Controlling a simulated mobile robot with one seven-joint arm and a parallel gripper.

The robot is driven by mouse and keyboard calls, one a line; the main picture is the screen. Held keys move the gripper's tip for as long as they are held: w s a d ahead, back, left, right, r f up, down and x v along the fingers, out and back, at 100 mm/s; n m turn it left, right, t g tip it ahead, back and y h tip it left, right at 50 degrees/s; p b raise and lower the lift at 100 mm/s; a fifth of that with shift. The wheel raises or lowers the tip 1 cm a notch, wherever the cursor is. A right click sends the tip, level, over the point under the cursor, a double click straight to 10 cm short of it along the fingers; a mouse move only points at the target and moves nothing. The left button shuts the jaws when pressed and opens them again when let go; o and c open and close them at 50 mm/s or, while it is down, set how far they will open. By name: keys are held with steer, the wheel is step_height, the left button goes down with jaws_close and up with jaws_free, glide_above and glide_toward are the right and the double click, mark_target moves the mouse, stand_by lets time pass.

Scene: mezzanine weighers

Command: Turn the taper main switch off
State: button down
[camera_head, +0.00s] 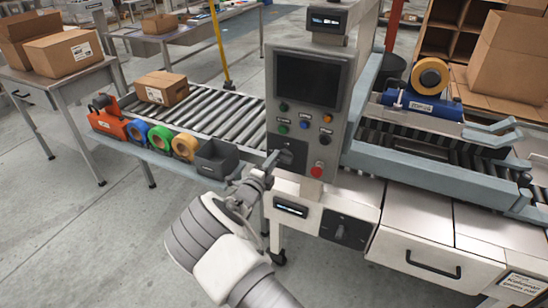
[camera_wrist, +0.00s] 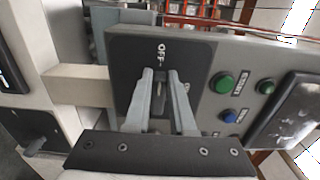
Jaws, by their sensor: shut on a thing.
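My gripper (camera_head: 272,160) reaches up to a dark switch plate (camera_head: 273,141) at the lower left of the grey control panel. In the wrist view, my gripper (camera_wrist: 162,76) has one grey finger on each side of the switch handle (camera_wrist: 160,92), shut on it. The handle is largely hidden between the fingers. A second rotary switch (camera_head: 341,232) sits on a dark plate on the lower white cabinet. I cannot read a name on either switch.
The panel has a dark screen (camera_head: 307,80), several coloured buttons and a red button (camera_head: 317,171). A green button (camera_wrist: 221,82) is close right of the fingers. A roller conveyor (camera_head: 215,115) with tape rolls and a dark bin (camera_head: 216,158) lies left; a tape machine (camera_head: 425,100) stands right.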

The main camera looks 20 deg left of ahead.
steer(key=shift+f, duration=0.1)
stand_by(0.4)
steer(key=c, duration=0.8)
jaws_free()
steer(key=shift+o, duration=0.2)
steer(key=s+a, duration=0.1)
steer(key=s, duration=1.6)
steer(key=shift+s+a+p, duration=0.15)
steer(key=shift+s+p, duration=0.05)
steer(key=shift+p, duration=0.25)
